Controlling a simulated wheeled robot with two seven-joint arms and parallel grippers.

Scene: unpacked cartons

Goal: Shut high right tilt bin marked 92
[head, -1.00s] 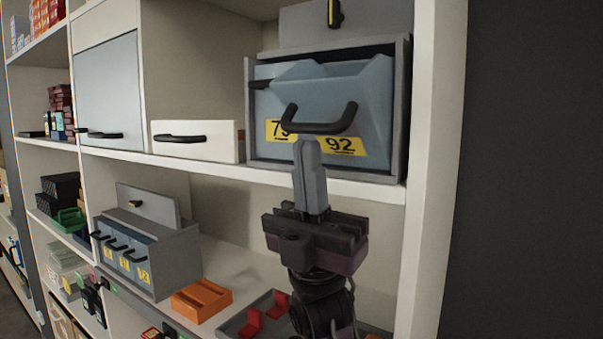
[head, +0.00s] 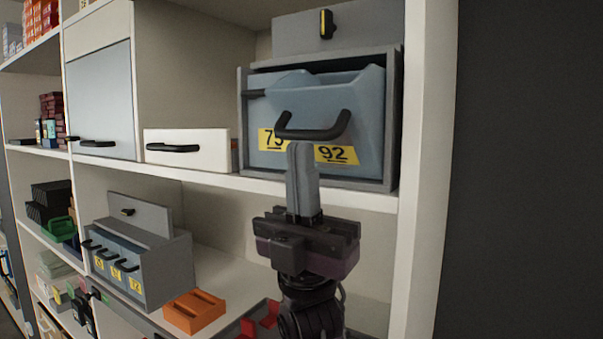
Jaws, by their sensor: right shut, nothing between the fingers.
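The tilt bin marked 92 (head: 357,110) is the blue-grey right bin in a grey cabinet on the high shelf. It is tilted out at the top, with its side wall showing and a dark gap behind it. Its black handle (head: 335,128) sticks out above the yellow 92 label. My right gripper (head: 301,148) is shut and empty, fingers pointing up, in front of the bins at the handle's lower edge. I cannot tell whether it touches. My left gripper is not in view.
The grey cabinet (head: 395,125) stands against the white shelf's right upright (head: 425,150). A white drawer (head: 187,150) is to its left. Below are a smaller bin cabinet (head: 170,268) and an orange tray (head: 194,312).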

